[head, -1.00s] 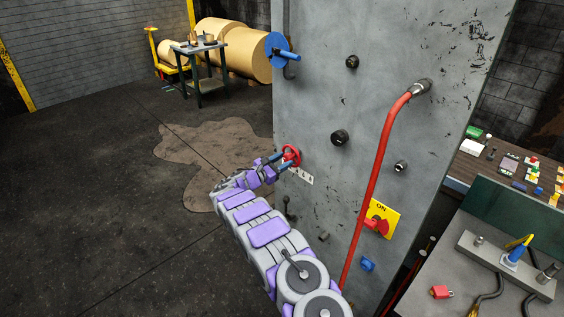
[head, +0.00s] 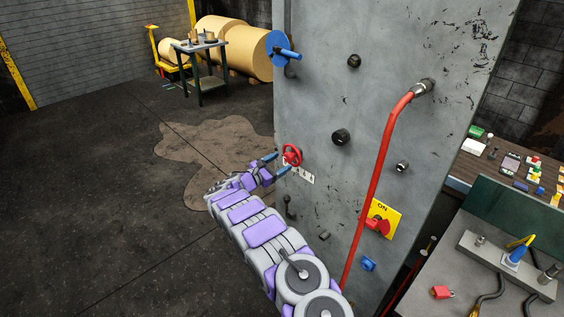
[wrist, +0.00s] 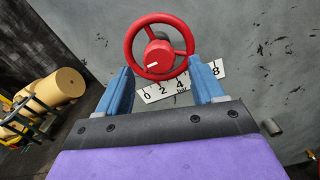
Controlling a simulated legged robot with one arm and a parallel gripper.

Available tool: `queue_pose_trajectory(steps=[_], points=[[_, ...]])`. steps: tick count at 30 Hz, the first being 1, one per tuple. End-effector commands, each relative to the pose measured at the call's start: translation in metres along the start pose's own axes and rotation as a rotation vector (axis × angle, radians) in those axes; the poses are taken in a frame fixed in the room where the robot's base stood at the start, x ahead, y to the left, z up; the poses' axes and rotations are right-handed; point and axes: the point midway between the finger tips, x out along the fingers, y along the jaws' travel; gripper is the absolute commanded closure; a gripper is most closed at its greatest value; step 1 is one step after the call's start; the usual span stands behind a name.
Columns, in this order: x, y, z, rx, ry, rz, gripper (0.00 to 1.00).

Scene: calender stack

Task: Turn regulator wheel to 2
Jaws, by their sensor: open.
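The red regulator wheel (head: 291,155) is mounted on the grey panel, left of the red hose. In the wrist view the wheel (wrist: 159,46) has three spokes and a hub with a white mark pointing left and slightly down. A white scale plate (wrist: 180,84) below it shows 0, 2, 4 and 8; the 6 is covered by a finger. My gripper (head: 272,163) is open, its blue fingers apart. In the wrist view my gripper (wrist: 165,87) points at the wheel's lower side, and no finger clearly grips the rim.
The grey panel (head: 325,90) carries a blue wheel (head: 279,49), black knobs, a red hose (head: 373,190) and a yellow ON plate with a red switch (head: 378,222). A workbench (head: 470,275) stands at right. The floor left of my arm is open.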

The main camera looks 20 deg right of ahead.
Motion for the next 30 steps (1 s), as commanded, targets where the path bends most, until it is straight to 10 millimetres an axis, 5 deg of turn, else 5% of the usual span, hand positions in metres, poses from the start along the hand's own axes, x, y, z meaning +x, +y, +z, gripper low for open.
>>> queue_pose_trajectory(steps=[18, 30], points=[[-0.131, 0.003, 0.000, 0.002, 0.001, 0.005, 0.32], [-0.151, 0.002, -0.001, 0.002, 0.000, 0.002, 0.32]])
